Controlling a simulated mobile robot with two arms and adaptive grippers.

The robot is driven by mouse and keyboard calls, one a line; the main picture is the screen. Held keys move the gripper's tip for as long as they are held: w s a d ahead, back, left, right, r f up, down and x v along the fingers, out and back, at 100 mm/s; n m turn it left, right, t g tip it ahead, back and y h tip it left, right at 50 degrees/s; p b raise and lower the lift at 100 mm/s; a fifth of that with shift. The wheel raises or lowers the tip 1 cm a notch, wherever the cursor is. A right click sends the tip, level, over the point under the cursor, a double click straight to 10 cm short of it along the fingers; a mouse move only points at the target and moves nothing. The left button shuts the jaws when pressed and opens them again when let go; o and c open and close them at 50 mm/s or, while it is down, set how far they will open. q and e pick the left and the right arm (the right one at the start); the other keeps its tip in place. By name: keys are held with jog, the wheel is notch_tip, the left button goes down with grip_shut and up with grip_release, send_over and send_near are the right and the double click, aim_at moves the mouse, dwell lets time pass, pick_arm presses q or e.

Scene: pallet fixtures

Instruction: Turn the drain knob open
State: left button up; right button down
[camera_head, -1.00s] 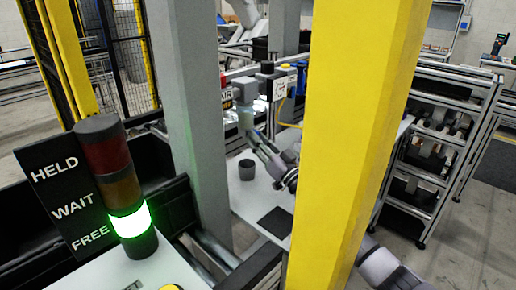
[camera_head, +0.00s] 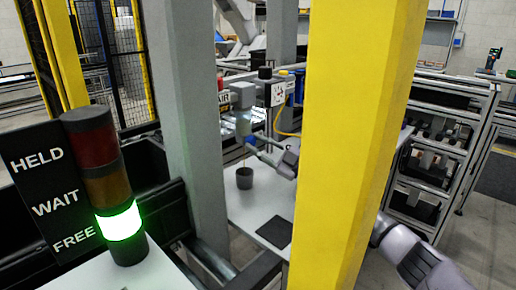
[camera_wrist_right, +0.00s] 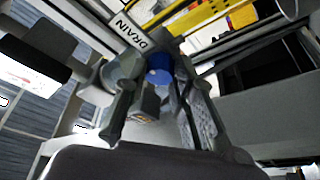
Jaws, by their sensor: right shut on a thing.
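In the right wrist view, a blue knob (camera_wrist_right: 158,68) sits between the fingertips of my right gripper (camera_wrist_right: 158,74), just below a white DRAIN label (camera_wrist_right: 133,30). The gripper is shut on this knob. In the head view, my right gripper (camera_head: 252,144) reaches left from behind the yellow post, close under a grey unit with a clear bowl (camera_head: 243,122). A thin yellow streak (camera_head: 243,160) shows between the bowl and a dark grey cup (camera_head: 245,178) on the white table. My left gripper is out of view.
A yellow post (camera_head: 352,150) hides part of my right arm, and a grey post (camera_head: 192,120) stands left of the table (camera_head: 240,212). A signal tower (camera_head: 105,185) glows green beside FREE. A dark flat pad (camera_head: 275,231) lies near the cup.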

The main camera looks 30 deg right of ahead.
jog(key=shift+n+g, duration=0.4)
jog(key=shift+n, duration=0.4)
jog(key=shift+y, duration=0.3)
jog(key=c, duration=1.3)
grip_release()
jog(key=shift+c, duration=0.2)
jog(key=v, duration=1.2)
jog(key=shift+d+r, duration=0.1)
jog(key=shift+d, duration=0.05)
